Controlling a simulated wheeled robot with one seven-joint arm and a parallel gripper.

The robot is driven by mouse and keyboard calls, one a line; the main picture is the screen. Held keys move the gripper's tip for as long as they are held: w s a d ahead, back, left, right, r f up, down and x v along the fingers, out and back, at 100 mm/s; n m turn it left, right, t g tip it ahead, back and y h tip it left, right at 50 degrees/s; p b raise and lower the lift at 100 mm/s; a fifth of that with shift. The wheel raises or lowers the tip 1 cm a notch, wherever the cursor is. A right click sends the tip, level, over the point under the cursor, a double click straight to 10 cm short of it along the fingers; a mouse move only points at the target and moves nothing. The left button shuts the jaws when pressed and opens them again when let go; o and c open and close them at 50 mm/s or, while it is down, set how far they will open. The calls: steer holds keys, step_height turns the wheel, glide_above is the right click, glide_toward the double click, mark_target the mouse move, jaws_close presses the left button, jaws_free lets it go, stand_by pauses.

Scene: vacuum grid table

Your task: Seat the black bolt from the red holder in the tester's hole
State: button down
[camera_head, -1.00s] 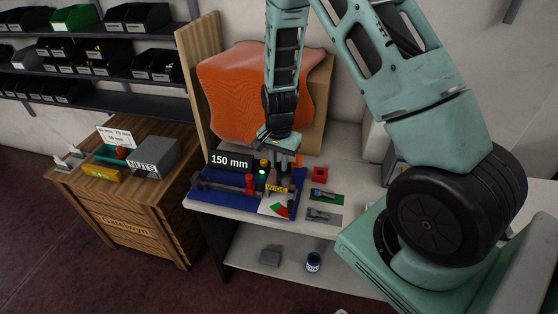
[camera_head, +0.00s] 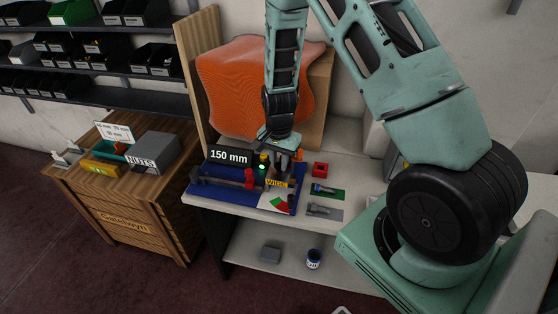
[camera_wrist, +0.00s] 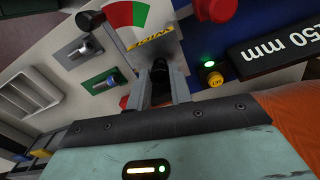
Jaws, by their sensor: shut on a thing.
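My gripper (camera_wrist: 158,88) is shut on a black bolt (camera_wrist: 160,70), which shows as a dark head between the fingers in the wrist view. The gripper also shows in the head view (camera_head: 280,163), over the back part of the tester (camera_head: 277,203). The tester has a yellow WIDE label and a red, white and green dial, and its dial (camera_wrist: 128,14) shows in the wrist view. The hole and the bolt's lower end are hidden, so I cannot tell how deep the bolt sits. The red holder (camera_head: 320,170) stands right of the tester, with a dark opening.
A red knob (camera_wrist: 216,8), a yellow SET button (camera_wrist: 213,79) with a green lamp and a 150 mm sign (camera_head: 229,157) stand close by.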

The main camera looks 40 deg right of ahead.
mark_target(279, 164)
steer(key=shift+f+b, duration=0.55)
steer(key=shift+f, duration=0.3)
steer(key=c, duration=1.2)
jaws_free()
step_height(279, 164, up, 17)
steer(key=shift+r, duration=0.2)
steer(key=s+a+r+n+y, duration=0.15)
steer(key=s+a+n, duration=0.25)
steer(key=a, duration=0.4)
steer(key=s+a+r+n+h, duration=0.1)
steer(key=s+a+r+n, duration=0.2)
steer(key=a, duration=0.4)
steer(key=s+a+n, duration=0.3)
steer(key=s+n, duration=0.1)
steer(key=s, duration=0.1)
steer(key=s+a+n, duration=0.3)
steer(key=s+n, duration=0.2)
steer(key=s, duration=0.1)
steer(key=s+a+n, duration=0.3)
steer(key=s+n, duration=0.1)
steer(key=s, duration=0.2)
steer(key=shift+s+a+r, duration=0.15)
steer(key=shift+r, duration=0.25)
